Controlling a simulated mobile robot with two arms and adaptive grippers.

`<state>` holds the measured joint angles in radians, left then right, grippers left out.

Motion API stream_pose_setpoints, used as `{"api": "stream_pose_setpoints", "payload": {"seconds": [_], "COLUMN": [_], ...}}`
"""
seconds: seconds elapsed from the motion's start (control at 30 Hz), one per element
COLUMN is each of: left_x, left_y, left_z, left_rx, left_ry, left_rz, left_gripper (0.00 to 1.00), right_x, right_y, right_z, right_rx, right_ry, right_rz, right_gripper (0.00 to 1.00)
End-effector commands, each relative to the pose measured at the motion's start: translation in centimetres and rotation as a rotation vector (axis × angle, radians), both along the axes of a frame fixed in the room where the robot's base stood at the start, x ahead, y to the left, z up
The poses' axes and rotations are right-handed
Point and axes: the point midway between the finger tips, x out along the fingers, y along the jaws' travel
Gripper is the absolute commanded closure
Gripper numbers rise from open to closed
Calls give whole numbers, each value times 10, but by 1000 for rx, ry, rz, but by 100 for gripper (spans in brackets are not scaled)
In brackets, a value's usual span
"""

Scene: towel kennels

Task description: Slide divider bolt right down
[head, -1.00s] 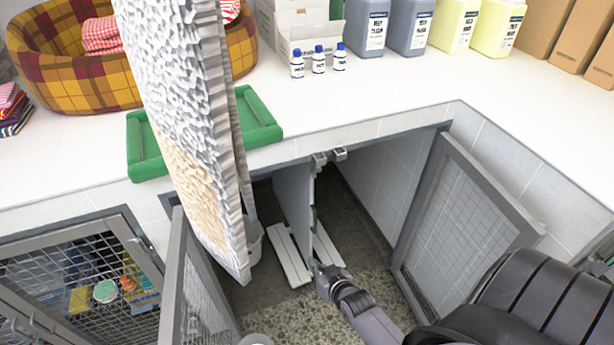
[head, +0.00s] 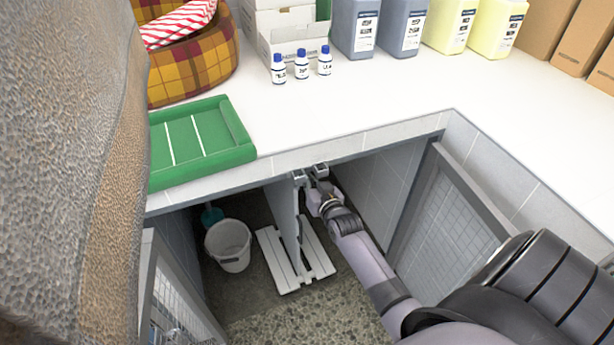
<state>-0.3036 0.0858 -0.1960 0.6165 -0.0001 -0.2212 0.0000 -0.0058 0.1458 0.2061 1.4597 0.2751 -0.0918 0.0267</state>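The grey divider panel (head: 283,212) stands upright between the two kennel bays under the counter. At its top front, just below the counter edge, are small metal bolt fittings (head: 321,170). My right gripper (head: 322,195) is right by these fittings, at the upper front edge of the divider. Its fingers are small and partly hidden by its own body, so I cannot tell whether they are open or touching the bolt. My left gripper is not in view.
A large rough-textured sheet (head: 70,150) fills the left foreground. A mesh door (head: 450,225) stands open at right, another (head: 175,300) at left. A white bucket (head: 229,245) and slatted board (head: 275,262) are on the floor. A green tray (head: 240,150) and bottles (head: 302,66) sit on the counter.

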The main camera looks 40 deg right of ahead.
Motion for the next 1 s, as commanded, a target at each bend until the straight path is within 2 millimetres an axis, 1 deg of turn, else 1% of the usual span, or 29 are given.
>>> {"api": "stream_pose_setpoints", "payload": {"seconds": [0.03, 0.17, 0.43, 0.53, 0.73, 0.8, 1.0], "left_x": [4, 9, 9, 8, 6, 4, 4], "left_y": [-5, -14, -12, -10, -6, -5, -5], "left_z": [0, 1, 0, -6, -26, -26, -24], "left_rx": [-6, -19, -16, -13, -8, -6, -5], "left_ry": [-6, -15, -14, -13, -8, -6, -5], "left_rz": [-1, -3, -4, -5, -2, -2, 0], "left_gripper": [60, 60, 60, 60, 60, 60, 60], "right_x": [4, 7, 6, 6, 6, 6, 6], "right_y": [-1, -1, -1, -1, -1, -1, -1], "right_z": [0, -1, -2, -10, -39, -41, -38], "right_rx": [0, -1, -1, 0, 1, 1, 1], "right_ry": [-1, -1, 0, 1, 4, 5, 4], "right_rz": [0, 0, 0, 0, 1, 1, 1], "right_gripper": [100, 100, 100, 100, 100, 100, 100]}}
